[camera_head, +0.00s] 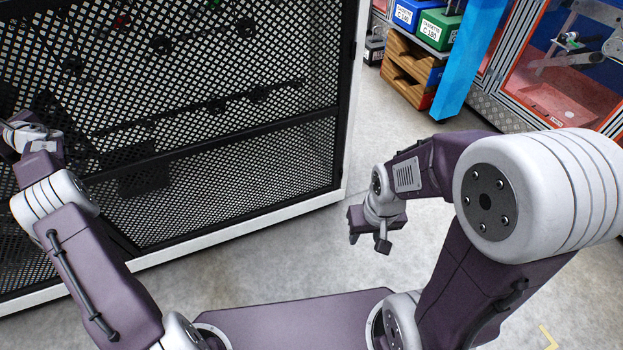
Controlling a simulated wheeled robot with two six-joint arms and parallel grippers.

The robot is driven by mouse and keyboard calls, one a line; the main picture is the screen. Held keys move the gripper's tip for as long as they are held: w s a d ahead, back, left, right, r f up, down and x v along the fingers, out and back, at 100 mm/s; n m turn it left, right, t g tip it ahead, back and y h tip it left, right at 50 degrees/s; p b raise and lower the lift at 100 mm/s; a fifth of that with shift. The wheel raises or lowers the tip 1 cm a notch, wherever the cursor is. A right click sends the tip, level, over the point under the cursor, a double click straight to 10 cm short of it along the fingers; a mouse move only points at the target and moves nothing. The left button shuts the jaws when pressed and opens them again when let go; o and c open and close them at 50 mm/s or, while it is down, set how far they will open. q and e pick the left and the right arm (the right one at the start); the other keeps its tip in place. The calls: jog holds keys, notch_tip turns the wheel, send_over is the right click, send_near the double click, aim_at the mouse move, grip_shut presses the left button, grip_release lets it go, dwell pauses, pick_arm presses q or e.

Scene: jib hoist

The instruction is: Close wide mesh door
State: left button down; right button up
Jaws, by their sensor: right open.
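A wide black mesh door (265,165) with a dark frame fills the left of the head view. Its right edge and lower edge stand against a pale frame; its left side and top run out of view. I cannot tell whether it is fully shut. My right gripper (368,242) is open and empty, pointing down over the floor to the right of the mesh, apart from it. My left wrist (30,140) is in front of the mesh at the left edge of the view. The left fingers do not show clearly, and I cannot tell whether they touch the mesh.
Dark equipment shows behind the mesh. A wooden rack (408,75) with blue and green bins stands at the back, beside a blue post (470,60). An orange-framed machine (560,90) stands at the back right. Grey floor (300,255) is clear between the mesh and my base.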

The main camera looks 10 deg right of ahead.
pick_arm(q)
notch_tip(320, 180, up, 3)
jog(key=shift+w+d+r+y, duration=0.1)
jog(key=shift+d+r+y, duration=0.05)
jog(key=shift+y, duration=0.15)
pick_arm(e)
jog(key=shift+a+r, duration=0.1)
jog(key=shift+r, duration=0.1)
pick_arm(q)
jog(key=s+d+f+b, duration=0.3)
jog(key=s+d+b, duration=0.1)
jog(key=d, duration=0.3)
jog(key=shift+s+d+b, duration=0.3)
jog(key=shift+s+b, duration=0.1)
jog(key=shift+b, duration=0.4)
pick_arm(e)
notch_tip(320, 180, down, 6)
jog(key=w, duration=0.1)
jog(key=shift+w+a, duration=0.2)
jog(key=shift+a, duration=0.1)
